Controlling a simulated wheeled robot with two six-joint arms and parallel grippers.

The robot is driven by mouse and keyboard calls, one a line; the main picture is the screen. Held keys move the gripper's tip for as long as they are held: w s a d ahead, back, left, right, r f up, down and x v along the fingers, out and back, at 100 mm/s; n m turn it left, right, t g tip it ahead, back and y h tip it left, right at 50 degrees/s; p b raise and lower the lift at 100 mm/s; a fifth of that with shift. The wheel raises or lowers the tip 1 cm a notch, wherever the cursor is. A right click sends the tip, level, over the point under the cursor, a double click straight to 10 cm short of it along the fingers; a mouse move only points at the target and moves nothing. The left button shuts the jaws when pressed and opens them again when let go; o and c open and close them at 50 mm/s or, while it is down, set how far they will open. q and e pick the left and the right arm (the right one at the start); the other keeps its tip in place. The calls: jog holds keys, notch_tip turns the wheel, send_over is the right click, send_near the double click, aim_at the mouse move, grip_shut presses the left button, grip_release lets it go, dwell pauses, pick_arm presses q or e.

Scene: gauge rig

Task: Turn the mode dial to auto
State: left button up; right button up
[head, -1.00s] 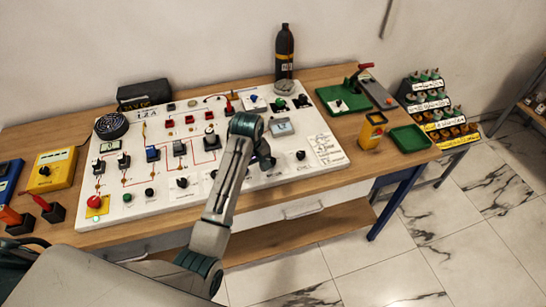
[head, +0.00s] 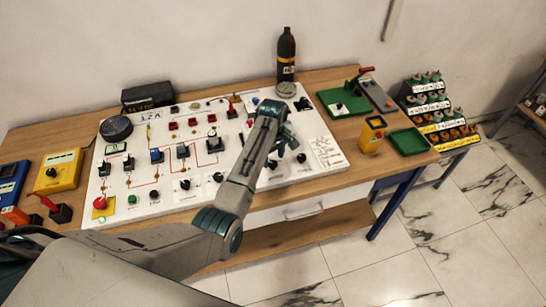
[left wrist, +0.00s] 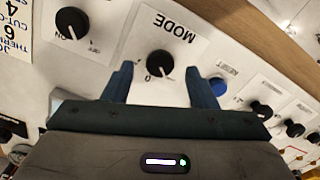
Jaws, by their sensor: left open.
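The mode dial (left wrist: 160,64) is a round black knob on a white plate marked MODE, which appears upside down in the left wrist view. A pale pointer mark shows on the knob's lower edge, and a "0" is printed beside it. Other position labels are not readable, and my gripper may cover some. My left gripper (left wrist: 160,80) is open, its two blue fingers on either side of the dial with a gap at each side. In the head view my left gripper (head: 283,148) is over the right part of the panel and blocks a clear sight of the dial. My right gripper is out of view.
The white panel (head: 325,150) carries many switches and knobs. In the left wrist view a blue reset button (left wrist: 218,86) is close beside the right finger, and a black ON knob (left wrist: 73,23) is at upper left. A yellow device (head: 372,133) stands right of the panel.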

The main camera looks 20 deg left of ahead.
pick_arm(q)
jog(key=shift+f, duration=1.05)
jog(key=c, duration=1)
jog(key=shift+o, duration=0.2)
